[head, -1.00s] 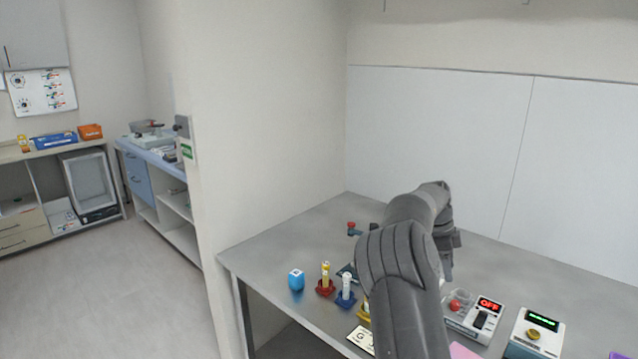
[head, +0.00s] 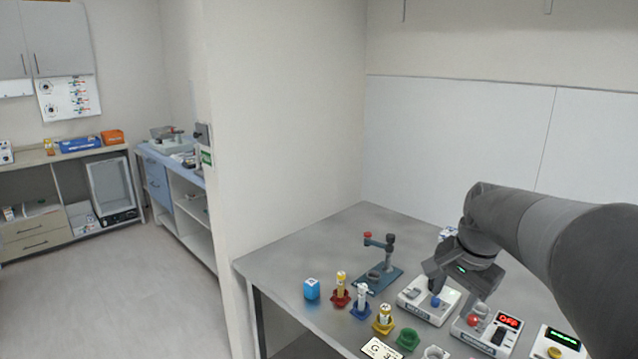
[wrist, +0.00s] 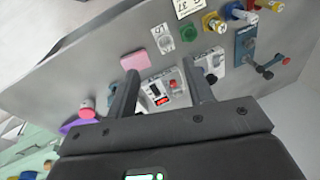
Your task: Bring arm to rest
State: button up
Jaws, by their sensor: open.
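My gripper (head: 452,287) is above the grey bench, over the row of small devices, with nothing seen between its fingers. In the wrist view my gripper (wrist: 165,92) shows two dark fingers spread apart. Between them, beyond the tips, is a white device with a red display (wrist: 160,98). In the head view my arm reaches in from the right edge. The device with the "OFF" display (head: 487,327) stands to the right of and below the gripper.
The grey bench (head: 315,248) has free room at its back left.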

jog(key=s+a+f+n+t, duration=0.1)
jog(key=s+a+n, duration=0.4)
jog(key=s, duration=0.4)
jog(key=s+a+f+n+t, duration=0.1)
jog(key=s+a+n+t, duration=0.1)
jog(key=s+a+n, duration=0.3)
jog(key=s, duration=0.4)
jog(key=shift+s+f+n+h, duration=0.15)
jog(key=shift+f+n+h, duration=0.15)
jog(key=shift+o, duration=0.2)
